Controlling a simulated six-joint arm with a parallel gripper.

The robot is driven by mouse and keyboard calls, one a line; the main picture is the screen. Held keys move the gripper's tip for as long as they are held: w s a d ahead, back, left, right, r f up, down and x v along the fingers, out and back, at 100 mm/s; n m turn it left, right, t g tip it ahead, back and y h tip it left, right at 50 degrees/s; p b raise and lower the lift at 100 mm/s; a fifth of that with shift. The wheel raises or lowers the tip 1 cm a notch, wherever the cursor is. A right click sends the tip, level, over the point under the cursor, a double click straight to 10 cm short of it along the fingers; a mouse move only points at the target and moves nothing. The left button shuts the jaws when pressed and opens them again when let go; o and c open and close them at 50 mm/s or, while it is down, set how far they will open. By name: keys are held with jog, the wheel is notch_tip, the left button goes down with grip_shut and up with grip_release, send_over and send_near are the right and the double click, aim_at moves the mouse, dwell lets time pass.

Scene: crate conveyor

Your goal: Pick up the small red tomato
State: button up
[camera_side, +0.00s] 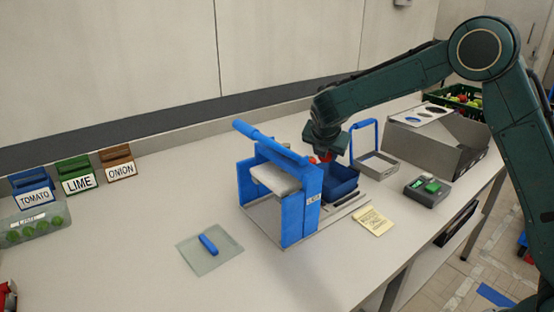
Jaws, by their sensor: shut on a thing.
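My gripper (324,152) points down above and at the left edge of a small blue bin (345,186), just behind the blue press-like frame (301,205). A small bit of red, the tomato (326,157), shows at the fingertips. My gripper is shut on it. The fingers are small and partly hidden in this view, and most of the tomato is covered. I cannot tell whether the tomato touches the bin.
A grey tray with a blue handle (376,165) and a grey box with holes (440,140) stand to the right. Labelled bins (78,175) stand left.

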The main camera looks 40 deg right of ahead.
jog(key=shift+s+a+r+g+y, duration=0.25)
jog(key=shift+s+a+y, duration=0.05)
jog(key=shift+s+a, duration=0.15)
jog(key=shift+s+a+r+g+y, duration=0.25)
jog(key=shift+s+a+y, duration=0.05)
jog(key=shift+a, duration=0.15)
jog(key=shift+s+d+r+n+t+y, duration=0.3)
jog(key=shift+d+n+y, duration=0.15)
jog(key=shift+n, duration=0.55)
jog(key=shift+s+d+r+n+t+y, duration=0.3)
jog(key=shift+n+y, duration=0.2)
jog(key=shift+n, duration=0.5)
jog(key=shift+s+d+r+n+t+y, duration=0.25)
jog(key=shift+d+r+n+t+y, duration=0.15)
jog(key=shift+n, duration=0.6)
jog(key=shift+f, duration=0.15)
jog(key=shift+f, duration=4.95)
